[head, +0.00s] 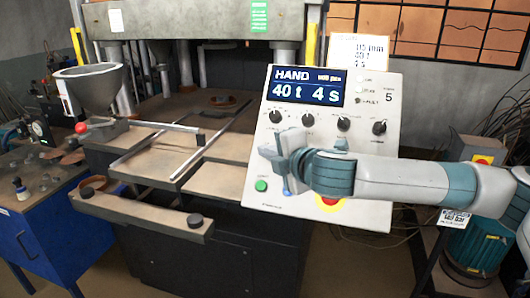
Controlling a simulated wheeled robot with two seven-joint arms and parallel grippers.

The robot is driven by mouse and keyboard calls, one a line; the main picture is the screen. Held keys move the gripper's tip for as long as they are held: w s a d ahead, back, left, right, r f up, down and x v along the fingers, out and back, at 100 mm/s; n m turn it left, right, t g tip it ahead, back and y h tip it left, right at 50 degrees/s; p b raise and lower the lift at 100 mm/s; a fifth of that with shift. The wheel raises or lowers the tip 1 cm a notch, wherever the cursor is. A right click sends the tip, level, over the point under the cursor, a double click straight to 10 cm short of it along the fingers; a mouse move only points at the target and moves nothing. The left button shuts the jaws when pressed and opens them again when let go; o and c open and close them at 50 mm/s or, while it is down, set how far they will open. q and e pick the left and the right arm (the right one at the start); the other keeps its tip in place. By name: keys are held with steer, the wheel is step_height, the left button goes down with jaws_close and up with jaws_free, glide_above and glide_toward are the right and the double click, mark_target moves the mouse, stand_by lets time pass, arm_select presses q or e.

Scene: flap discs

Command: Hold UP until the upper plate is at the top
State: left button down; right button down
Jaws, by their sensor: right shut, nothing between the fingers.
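The press's grey upper beam (190,22) spans the top of the head view, and I cannot tell its upper plate apart from it. It stands well above the brown press bed (215,147). The pale control panel (390,100) stands to the right, its display (308,87) reading HAND, 40 t, 4 s. My right gripper (284,168) is shut and empty, in front of the panel's lower left. It hides part of the button area, and I cannot tell whether it touches a button. A green button (261,185) shows at its lower left. No UP label is readable. My left gripper is out of view.
A red and yellow stop button (330,203) is partly hidden below my right wrist. Several black knobs (343,124) sit under the display. A grey funnel (90,85) and a blue cabinet (38,238) stand at the left. A teal motor (478,250) is at the lower right.

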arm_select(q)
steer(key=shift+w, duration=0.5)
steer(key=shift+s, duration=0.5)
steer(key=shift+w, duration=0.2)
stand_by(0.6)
arm_select(e)
steer(key=shift+s+r, duration=0.1)
steer(key=shift+s+a+r+p, duration=0.1)
steer(key=shift+s+r+p, duration=0.15)
steer(key=shift+p, duration=0.15)
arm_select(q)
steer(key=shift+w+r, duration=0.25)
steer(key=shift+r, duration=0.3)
arm_select(e)
steer(key=shift+s+a+r, duration=0.1)
steer(key=shift+s+r, duration=0.1)
steer(key=shift+s, duration=0.05)
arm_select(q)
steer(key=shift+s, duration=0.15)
